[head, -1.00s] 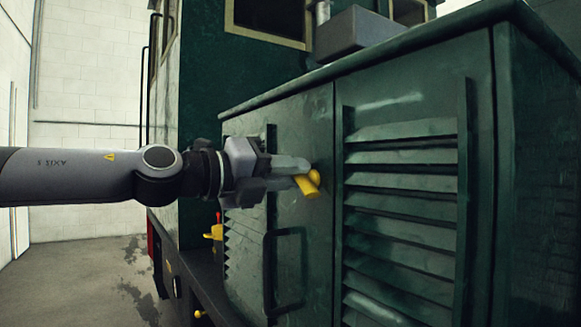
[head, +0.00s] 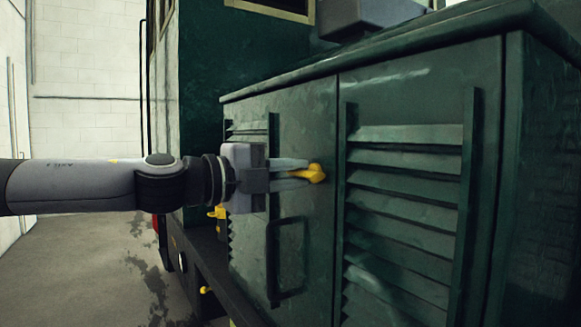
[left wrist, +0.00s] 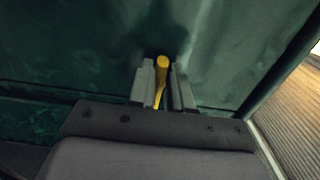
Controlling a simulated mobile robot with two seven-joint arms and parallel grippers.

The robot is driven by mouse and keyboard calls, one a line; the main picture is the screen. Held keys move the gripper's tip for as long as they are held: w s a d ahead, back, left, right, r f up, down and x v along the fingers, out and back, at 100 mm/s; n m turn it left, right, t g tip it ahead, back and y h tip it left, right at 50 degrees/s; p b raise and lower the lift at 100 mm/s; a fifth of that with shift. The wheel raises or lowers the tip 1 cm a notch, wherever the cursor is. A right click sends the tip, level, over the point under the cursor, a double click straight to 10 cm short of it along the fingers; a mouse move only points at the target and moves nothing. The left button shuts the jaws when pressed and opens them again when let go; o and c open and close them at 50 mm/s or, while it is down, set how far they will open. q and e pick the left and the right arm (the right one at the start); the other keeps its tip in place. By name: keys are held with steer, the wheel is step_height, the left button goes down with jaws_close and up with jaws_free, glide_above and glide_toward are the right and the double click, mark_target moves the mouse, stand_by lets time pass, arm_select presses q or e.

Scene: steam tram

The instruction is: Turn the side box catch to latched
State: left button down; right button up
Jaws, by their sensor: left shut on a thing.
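The side box catch (head: 317,173) is a yellow handle on the green side box door (head: 305,130), near the seam with the louvred panel. In the head view its lever lies about level and points left, toward my gripper. My left gripper (head: 296,172) comes in from the left, its fingers shut on the catch lever. In the left wrist view the yellow catch (left wrist: 162,64) stands between the two grey fingers (left wrist: 163,88). The fingers hide part of the lever. My right gripper is not in view.
A dark bar handle (head: 271,262) sticks out from the door below my gripper. The louvred panel (head: 405,190) lies to the right. A yellow fitting (head: 217,212) shows behind my wrist. Open floor (head: 95,270) lies at the left.

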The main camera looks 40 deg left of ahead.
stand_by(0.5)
arm_select(q)
steer(key=c, duration=1.1)
jaws_free()
steer(key=shift+c, duration=0.2)
steer(key=shift+s, duration=0.15)
steer(key=shift+v, duration=1.15)
steer(key=shift+b+v, duration=0.6)
steer(key=shift+v, duration=1.7)
